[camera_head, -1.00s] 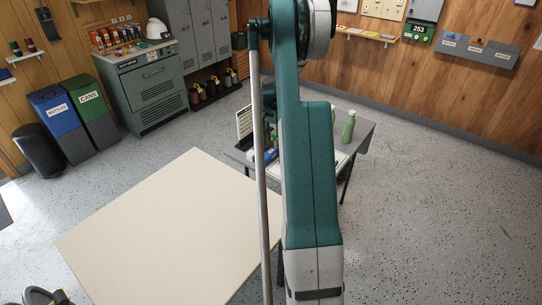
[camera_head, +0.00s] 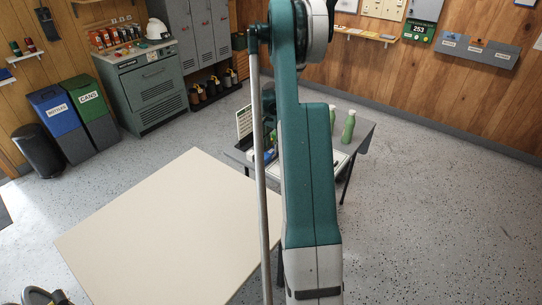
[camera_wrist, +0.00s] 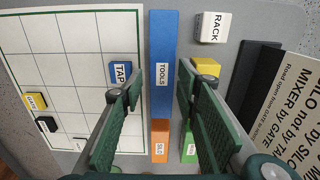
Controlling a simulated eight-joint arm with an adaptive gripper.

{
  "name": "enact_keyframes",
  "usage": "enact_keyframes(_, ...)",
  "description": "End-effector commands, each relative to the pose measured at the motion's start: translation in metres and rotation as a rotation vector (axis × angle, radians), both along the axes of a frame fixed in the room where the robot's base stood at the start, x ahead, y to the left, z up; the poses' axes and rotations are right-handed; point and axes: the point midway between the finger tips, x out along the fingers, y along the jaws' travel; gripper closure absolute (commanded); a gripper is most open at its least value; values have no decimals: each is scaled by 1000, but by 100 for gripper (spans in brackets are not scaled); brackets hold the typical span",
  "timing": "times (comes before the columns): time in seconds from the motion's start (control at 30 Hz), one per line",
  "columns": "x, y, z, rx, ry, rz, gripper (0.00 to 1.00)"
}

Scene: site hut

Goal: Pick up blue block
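A long blue block (camera_wrist: 163,60) labelled TOOLS lies on the grey table in the wrist view, near the picture's middle. A smaller blue block (camera_wrist: 121,73) labelled TAP is on the white gridded board, left of it. My gripper (camera_wrist: 160,82) is open, with one dark green finger on each side of the TOOLS block. The left finger's tip is close to the TAP block and partly overlaps it in view. Whether either finger touches a block, I cannot tell. In the head view my arm hides most of the tabletop.
Around the TOOLS block are a white RACK block (camera_wrist: 212,28), an orange SILO block (camera_wrist: 160,146), a yellow block (camera_wrist: 206,68), a green block (camera_wrist: 189,148) and a printed sign (camera_wrist: 285,115). Green bottles (camera_head: 349,126) stand on the table. A large beige surface (camera_head: 165,230) is bare.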

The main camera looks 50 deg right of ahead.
Motion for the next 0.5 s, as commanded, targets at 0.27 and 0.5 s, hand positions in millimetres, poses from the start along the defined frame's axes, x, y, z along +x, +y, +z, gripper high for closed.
enact_keyframes(0.27, 2, 0, -19, 0, 0, 0, 68)
enact_keyframes(0.5, 4, 0, -45, 0, 0, 0, 68)
